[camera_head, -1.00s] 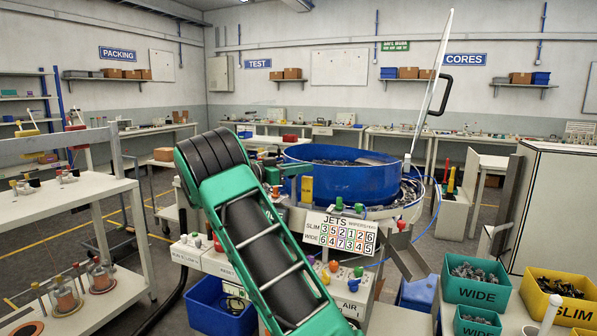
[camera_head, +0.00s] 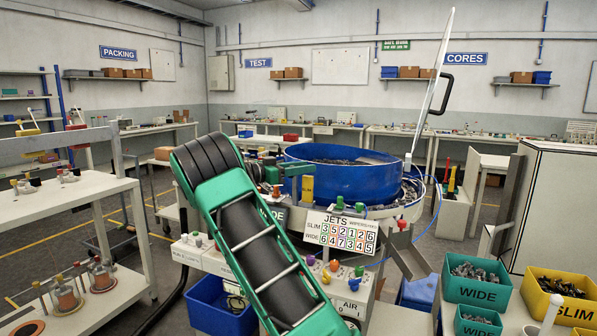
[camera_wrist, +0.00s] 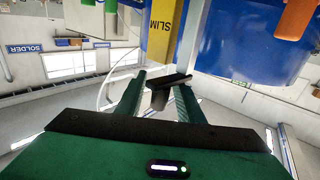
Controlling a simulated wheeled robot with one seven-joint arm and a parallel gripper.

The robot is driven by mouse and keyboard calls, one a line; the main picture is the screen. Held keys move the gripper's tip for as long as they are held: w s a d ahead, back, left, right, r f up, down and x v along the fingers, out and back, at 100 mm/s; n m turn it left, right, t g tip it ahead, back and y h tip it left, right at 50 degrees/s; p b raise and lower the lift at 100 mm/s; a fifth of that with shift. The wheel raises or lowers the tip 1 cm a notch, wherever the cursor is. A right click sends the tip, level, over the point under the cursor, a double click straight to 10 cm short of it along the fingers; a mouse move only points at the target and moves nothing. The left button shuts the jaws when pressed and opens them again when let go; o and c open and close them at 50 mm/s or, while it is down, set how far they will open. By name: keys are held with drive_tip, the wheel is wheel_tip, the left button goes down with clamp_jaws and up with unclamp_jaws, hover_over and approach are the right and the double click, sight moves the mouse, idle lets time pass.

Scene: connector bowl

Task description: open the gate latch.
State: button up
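The blue bowl (camera_head: 335,182) stands on the machine in the middle of the head view. A yellow plate marked SLIM (camera_head: 307,188) is at its left front. The same SLIM plate shows upside down in the wrist view (camera_wrist: 166,32). My gripper (camera_head: 288,172) is beside the bowl, just left of that plate, and is partly hidden by my arm in the head view. In the wrist view its two green fingers (camera_wrist: 160,92) are apart. A dark knob-like piece (camera_wrist: 159,98), possibly the latch handle, lies between them below the plate. I cannot tell whether the fingers touch it.
An orange part (camera_wrist: 297,18) and a green part (camera_wrist: 110,5) hang near the bowl in the wrist view. A JETS number board (camera_head: 341,233) and coloured knobs stand in front of the bowl. Green WIDE bins (camera_head: 478,293) and yellow SLIM bins (camera_head: 556,312) are at right.

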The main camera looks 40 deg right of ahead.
drive_tip(key=v, duration=1)
drive_tip(key=shift+w+a, duration=0.2)
drive_tip(key=shift+a, duration=0.15)
